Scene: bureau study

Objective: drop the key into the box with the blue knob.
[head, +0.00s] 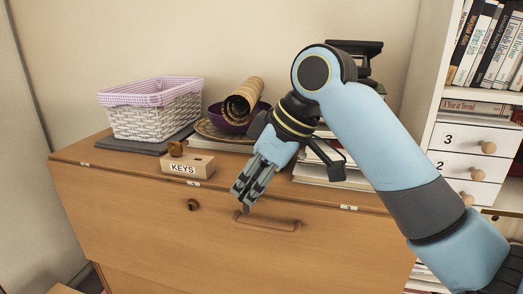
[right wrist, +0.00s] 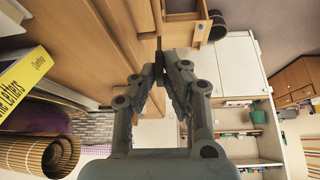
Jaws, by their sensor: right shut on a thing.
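My right gripper (head: 244,201) is in front of the bureau's front board, near its wooden handle, pointing down. In the right wrist view its fingers (right wrist: 160,60) are closed together on a small thin dark thing, seemingly the key (right wrist: 158,44); its shape is too small to make out. In the same view a wooden box or open drawer (right wrist: 182,17) shows past the fingertips, with a small blue spot (right wrist: 201,26) on it that may be the blue knob. No blue knob shows in the head view. My left gripper is not in view.
On the bureau top (head: 103,150) stand a white basket (head: 155,118), a wooden block labelled KEYS (head: 188,168), a purple bowl (head: 225,122) with a woven roll (head: 243,100), and books. A shelf with small numbered drawers (head: 465,165) stands at right.

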